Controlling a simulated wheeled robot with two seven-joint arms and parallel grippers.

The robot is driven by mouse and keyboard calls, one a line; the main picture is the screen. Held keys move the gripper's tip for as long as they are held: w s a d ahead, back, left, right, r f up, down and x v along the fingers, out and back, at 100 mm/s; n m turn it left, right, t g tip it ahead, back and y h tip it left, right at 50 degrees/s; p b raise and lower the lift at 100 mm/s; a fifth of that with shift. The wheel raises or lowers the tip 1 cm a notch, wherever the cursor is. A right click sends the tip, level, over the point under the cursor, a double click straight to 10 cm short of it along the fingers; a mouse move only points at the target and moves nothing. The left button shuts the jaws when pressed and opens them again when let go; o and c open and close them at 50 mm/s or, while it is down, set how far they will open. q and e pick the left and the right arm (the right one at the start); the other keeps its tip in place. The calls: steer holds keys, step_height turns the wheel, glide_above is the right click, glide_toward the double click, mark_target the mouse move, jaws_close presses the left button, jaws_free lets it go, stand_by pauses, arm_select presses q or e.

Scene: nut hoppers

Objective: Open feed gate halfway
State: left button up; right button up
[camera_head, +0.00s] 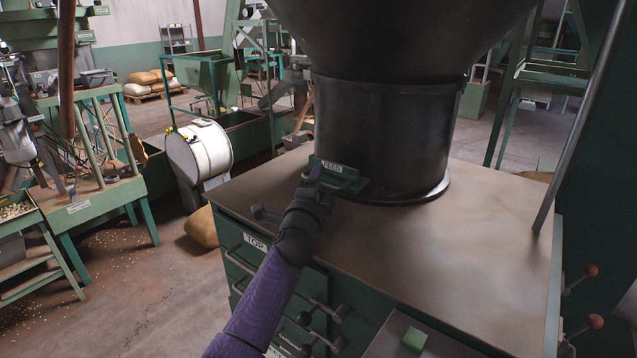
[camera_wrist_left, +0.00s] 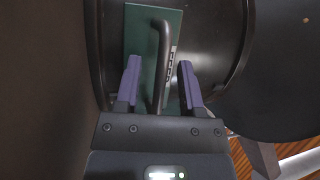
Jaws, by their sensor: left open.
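The feed gate (camera_head: 348,181) is a small green plate with a white FEED label at the base of the black hopper (camera_head: 385,135). In the left wrist view the green gate plate (camera_wrist_left: 142,50) carries a dark bar handle (camera_wrist_left: 164,62). My left gripper (camera_head: 315,180) is at the left end of the plate. In the wrist view its two purple fingers (camera_wrist_left: 159,82) are open, one on each side of the handle, with gaps showing between. My arm and hand hide part of the gate in the head view. My right gripper is not in view.
The hopper stands on a brown-topped green cabinet (camera_head: 480,240) with a TOP label and bar handles on its front. Red-knobbed levers (camera_head: 595,321) stick out at the right. A white drum (camera_head: 200,150) and green machines stand to the left, with open floor between.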

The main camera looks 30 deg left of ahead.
arm_select(q)
jaws_close()
stand_by(1.4)
